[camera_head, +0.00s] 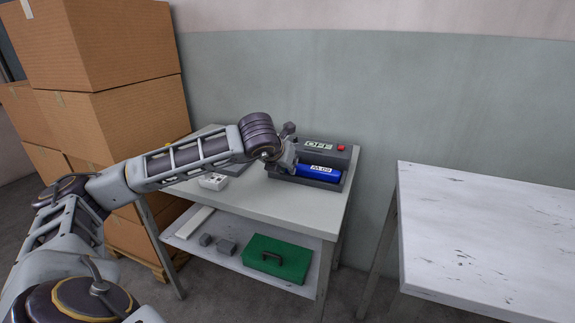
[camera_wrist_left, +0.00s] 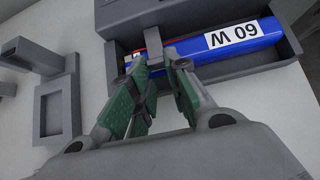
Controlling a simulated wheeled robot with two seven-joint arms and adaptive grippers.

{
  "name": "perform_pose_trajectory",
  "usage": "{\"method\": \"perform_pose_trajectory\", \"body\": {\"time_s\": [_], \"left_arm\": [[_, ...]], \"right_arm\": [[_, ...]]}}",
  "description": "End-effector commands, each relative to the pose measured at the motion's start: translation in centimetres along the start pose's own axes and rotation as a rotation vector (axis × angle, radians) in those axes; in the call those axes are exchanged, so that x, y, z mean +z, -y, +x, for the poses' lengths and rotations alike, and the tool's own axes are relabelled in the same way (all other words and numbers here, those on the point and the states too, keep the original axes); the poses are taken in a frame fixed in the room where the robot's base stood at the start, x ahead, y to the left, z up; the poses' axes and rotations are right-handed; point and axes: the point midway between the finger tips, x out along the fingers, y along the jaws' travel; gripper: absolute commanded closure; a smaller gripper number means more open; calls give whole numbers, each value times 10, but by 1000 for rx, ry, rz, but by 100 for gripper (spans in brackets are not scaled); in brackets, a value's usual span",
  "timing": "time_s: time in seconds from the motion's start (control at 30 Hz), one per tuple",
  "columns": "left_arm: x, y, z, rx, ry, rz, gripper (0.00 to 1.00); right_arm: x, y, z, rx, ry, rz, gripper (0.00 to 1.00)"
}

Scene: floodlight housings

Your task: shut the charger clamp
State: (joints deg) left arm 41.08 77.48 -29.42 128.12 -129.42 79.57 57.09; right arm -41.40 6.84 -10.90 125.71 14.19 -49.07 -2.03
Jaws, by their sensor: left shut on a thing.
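The grey charger (camera_head: 338,184) stands at the right end of the grey table, with an "OFF" label and a red light or button. My left gripper (camera_head: 290,158) is at the left end of the charger. In the left wrist view its green-padded fingers (camera_wrist_left: 160,64) are shut on a grey part by the cylinder's left end, which looks like the charger clamp (camera_wrist_left: 154,42). The fingers hide much of it, so its angle is unclear. My right gripper is out of view.
A white block-shaped device (camera_head: 213,181) sits on the table to the left. Cardboard boxes (camera_head: 115,120) are stacked at left. A bare scuffed white table (camera_head: 490,240) stands at right.

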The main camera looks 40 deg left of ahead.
Motion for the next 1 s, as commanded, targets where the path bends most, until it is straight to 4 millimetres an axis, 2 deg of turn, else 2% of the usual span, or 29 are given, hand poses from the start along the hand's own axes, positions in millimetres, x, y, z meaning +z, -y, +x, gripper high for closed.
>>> {"method": "perform_pose_trajectory", "body": {"time_s": [0.07, 0.1, 0.27, 0.67, 0.87, 1.0], "left_arm": [[-7, 1, 4, 0, -18, 3, 100], [-7, 1, 4, 0, -18, 3, 80], [-5, 1, 3, 0, -13, 2, 61], [-2, 0, -1, 0, -4, 1, 61], [-1, 0, -13, -1, -2, 1, 61], [-1, 0, -30, 0, -1, 1, 61]], "right_arm": [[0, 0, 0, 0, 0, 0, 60], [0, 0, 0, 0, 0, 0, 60], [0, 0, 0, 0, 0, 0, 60], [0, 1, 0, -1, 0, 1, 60], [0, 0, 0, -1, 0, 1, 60], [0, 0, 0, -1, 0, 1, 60]]}}
